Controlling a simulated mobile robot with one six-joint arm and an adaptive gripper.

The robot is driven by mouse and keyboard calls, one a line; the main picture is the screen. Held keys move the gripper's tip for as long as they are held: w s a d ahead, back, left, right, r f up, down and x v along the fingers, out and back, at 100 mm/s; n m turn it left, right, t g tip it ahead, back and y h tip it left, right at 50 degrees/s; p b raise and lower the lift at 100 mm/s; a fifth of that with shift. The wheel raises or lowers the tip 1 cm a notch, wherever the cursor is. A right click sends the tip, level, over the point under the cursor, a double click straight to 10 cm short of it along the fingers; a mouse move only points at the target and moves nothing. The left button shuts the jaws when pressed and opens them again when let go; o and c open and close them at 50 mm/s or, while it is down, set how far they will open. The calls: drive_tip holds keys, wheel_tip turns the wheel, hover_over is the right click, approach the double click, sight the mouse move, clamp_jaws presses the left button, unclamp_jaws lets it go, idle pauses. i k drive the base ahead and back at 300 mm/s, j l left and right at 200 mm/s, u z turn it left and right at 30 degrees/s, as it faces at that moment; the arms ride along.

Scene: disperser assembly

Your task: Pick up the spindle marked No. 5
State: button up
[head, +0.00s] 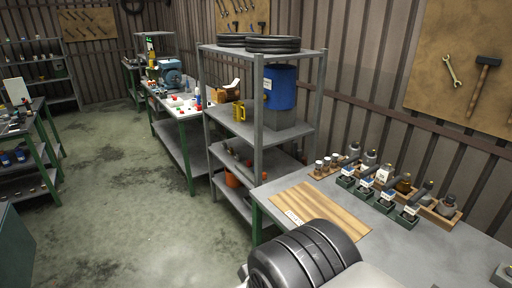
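Several dark spindle-like parts with small white and blue labels stand in a row of green holders on the grey workbench (455,250) at the right. One holder is at the near end of the row (406,221), and another is at the far end (345,182). The labels are too small to read, so I cannot tell which spindle is No. 5. My gripper is not in view.
A striped wooden board (322,208) lies left of the row, with a small white label on it. Wooden trays (445,213) with bottles and jars stand behind the row. A grey shelf rack (259,110) with a blue drum (281,88) stands beyond the bench.

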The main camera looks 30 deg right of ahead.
sight(318, 163)
drive_tip(key=i+j, duration=0.1)
drive_tip(key=i, duration=0.9)
drive_tip(key=i+j+u, duration=0.1)
drive_tip(key=i, duration=0.85)
drive_tip(key=i+z, duration=0.25)
drive_tip(key=z, duration=0.2)
drive_tip(key=i+z, duration=0.2)
drive_tip(key=z, duration=0.25)
drive_tip(key=i+z, duration=0.25)
drive_tip(key=z, duration=0.2)
drive_tip(key=i+j+z, duration=0.2)
drive_tip(key=z, duration=0.25)
drive_tip(key=i+j+z, duration=0.15)
drive_tip(key=z, duration=0.35)
drive_tip(key=i+j+z, duration=0.1)
drive_tip(key=z, duration=0.3)
drive_tip(key=i+j+z, duration=0.25)
drive_tip(key=z, duration=0.2)
drive_tip(key=i+j+z, duration=0.2)
drive_tip(key=z, duration=0.2)
drive_tip(key=i+j+z, duration=0.15)
drive_tip(key=j+z, duration=0.3)
drive_tip(key=l, duration=0.1)
